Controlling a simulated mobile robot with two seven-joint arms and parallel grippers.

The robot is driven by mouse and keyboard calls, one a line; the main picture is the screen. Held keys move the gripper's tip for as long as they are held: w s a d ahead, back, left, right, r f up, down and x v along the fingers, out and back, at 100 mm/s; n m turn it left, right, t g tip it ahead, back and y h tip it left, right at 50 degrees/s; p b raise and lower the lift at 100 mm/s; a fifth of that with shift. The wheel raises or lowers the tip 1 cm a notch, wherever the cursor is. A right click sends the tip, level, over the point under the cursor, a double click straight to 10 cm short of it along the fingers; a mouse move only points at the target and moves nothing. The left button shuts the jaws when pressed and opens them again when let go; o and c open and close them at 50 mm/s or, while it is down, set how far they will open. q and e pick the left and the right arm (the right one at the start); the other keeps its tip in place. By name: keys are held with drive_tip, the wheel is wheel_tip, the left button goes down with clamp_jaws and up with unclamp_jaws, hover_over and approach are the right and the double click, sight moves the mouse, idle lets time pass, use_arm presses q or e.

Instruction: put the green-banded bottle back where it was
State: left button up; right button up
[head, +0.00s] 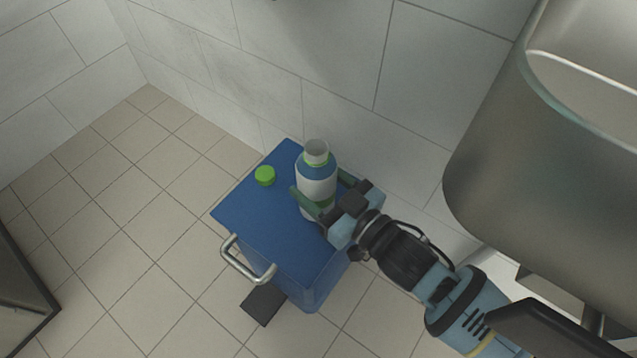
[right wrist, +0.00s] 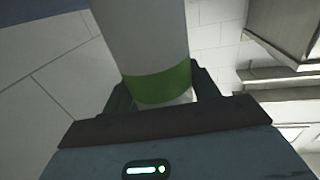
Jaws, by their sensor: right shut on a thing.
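The green-banded bottle (head: 317,178) is white with a blue shoulder and an open grey neck, and it is upright over the blue lid of a bin (head: 255,215). Whether its base touches the lid, I cannot tell. My right gripper (head: 323,190) is shut around the lower part of the bottle. In the right wrist view the bottle (right wrist: 150,45) stands between the fingers, with its green band (right wrist: 160,84) just at them. A green cap (head: 265,175) lies on the lid, left of the bottle. My left gripper is not in view.
The bin has a metal handle (head: 246,262) at its front and a dark pedal (head: 263,304) on the floor. A tiled wall (head: 330,60) is close behind it. A large steel basin (head: 540,150) is on the right.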

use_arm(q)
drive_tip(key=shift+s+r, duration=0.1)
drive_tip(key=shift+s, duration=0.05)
use_arm(e)
drive_tip(key=shift+r, duration=0.1)
drive_tip(key=o, duration=1.4)
drive_tip(key=shift+c, duration=0.2)
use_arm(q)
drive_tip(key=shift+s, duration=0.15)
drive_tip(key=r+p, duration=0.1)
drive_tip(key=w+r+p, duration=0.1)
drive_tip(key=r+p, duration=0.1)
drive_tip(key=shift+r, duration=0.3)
use_arm(e)
drive_tip(key=v, duration=1.2)
